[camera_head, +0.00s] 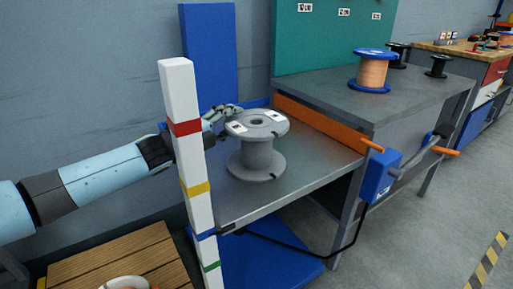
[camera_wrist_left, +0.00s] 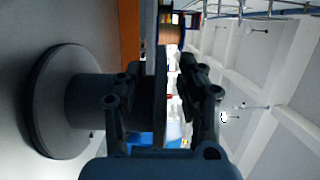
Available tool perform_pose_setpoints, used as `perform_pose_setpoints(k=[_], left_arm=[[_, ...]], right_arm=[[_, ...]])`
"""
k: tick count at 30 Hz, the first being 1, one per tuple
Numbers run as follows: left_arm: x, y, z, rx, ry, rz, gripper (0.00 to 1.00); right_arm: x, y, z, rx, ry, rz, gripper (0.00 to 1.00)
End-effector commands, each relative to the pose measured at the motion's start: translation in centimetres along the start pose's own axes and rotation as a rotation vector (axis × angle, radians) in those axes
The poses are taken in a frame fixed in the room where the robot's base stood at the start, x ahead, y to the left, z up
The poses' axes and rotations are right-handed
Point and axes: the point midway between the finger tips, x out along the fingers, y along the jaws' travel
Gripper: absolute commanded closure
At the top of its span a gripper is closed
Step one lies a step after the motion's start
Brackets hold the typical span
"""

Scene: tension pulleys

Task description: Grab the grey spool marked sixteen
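The grey spool (camera_head: 257,155) stands upright on the grey metal bench's lower shelf in the head view. White labels lie on its top flange; their writing is too small to read. My left gripper (camera_head: 230,113) is at the back-left rim of that top flange, partly behind the striped post. In the left wrist view the spool (camera_wrist_left: 88,98) appears on its side, its far flange at left. There my left gripper (camera_wrist_left: 160,72) has its fingers apart, one on each side of the near flange, with a visible gap beside the right finger. My right gripper is not in view.
A white post (camera_head: 180,88) with coloured bands stands in front of my left forearm. The shelf (camera_head: 312,165) is bare right of the spool. A blue-flanged copper spool (camera_head: 371,70) and black spools (camera_head: 437,67) stand on the higher bench top. An orange rail (camera_head: 318,124) edges the shelf.

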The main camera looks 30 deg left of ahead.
Motion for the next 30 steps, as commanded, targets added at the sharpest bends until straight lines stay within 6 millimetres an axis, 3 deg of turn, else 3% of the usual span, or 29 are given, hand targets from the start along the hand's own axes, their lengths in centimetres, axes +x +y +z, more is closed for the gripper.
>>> perform_pose_setpoints(k=[5, 14, 30], left_arm=[[0.0, -0.04, 0.0, 0.0, 0.0, 0.0, 0.62], [-0.02, -0.01, 0.0, 0.0, 0.0, 0.0, 1.0], [-0.02, -0.07, -0.02, -0.001, 0.001, -0.001, 1.0]], right_arm=[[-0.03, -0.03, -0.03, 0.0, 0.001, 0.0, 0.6], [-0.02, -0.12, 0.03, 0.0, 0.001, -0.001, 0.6], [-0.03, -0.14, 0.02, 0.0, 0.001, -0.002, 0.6]])
